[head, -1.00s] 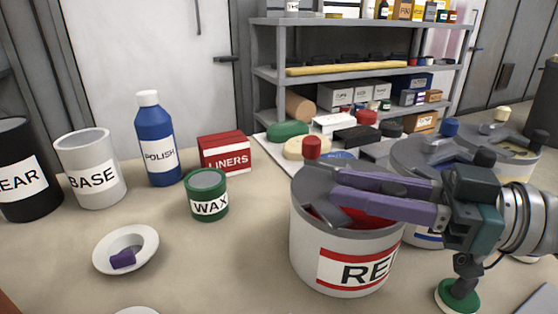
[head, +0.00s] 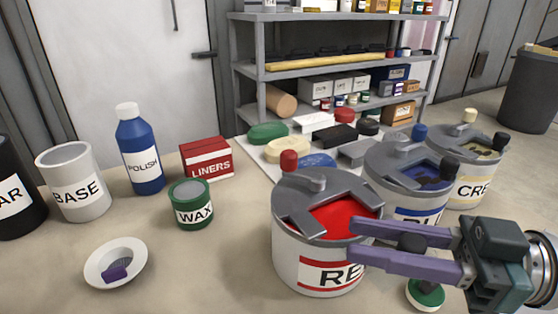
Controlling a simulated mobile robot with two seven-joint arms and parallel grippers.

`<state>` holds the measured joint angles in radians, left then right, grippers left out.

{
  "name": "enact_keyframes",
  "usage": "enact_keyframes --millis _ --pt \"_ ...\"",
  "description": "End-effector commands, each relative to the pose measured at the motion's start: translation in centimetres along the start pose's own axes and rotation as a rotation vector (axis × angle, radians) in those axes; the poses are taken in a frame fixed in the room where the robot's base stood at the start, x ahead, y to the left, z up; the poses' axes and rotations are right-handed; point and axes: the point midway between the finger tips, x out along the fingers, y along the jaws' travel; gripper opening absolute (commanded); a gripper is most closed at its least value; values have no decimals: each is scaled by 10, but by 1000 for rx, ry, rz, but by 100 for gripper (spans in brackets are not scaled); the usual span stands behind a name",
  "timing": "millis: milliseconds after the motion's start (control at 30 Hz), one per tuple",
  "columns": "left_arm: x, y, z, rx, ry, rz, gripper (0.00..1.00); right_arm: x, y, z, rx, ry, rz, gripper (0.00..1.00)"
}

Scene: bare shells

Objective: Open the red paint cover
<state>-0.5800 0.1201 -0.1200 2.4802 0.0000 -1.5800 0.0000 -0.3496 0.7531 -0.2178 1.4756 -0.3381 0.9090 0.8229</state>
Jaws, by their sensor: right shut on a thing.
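The red paint can (head: 300,262) stands on the table, white with a red-striped label reading "RE". Its grey lid (head: 310,208) carries a red knob (head: 289,160) at the left. A wide gap in the lid shows bright red paint (head: 345,218). My right gripper (head: 362,245), with purple fingers, reaches in from the right at the can's right front. Its fingers are shut on a black knob (head: 412,243), which sits beyond the can's rim. Whatever joins this knob to the lid is hidden. My left gripper is out of view.
A blue can (head: 388,190) and cream can (head: 478,188) stand close behind at the right. A green disc (head: 428,296) lies under the gripper. A green wax tin (head: 192,208) and a white dish (head: 95,265) are left.

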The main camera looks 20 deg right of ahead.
Motion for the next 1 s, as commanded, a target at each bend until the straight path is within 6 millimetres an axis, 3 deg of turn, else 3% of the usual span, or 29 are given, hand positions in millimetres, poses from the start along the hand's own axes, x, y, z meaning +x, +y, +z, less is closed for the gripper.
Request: enact_keyframes --millis 33,67,300,667,1000 --pt "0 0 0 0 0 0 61 0 0 1 0 -1 2 0" --pt "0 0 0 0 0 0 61 0 0 1 0 -2 2 33" --pt "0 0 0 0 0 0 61 0 0 1 0 -1 1 60" --pt "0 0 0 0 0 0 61 -7 0 1 2 -2 1 62" --pt "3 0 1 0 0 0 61 -72 0 2 1 -6 1 62"
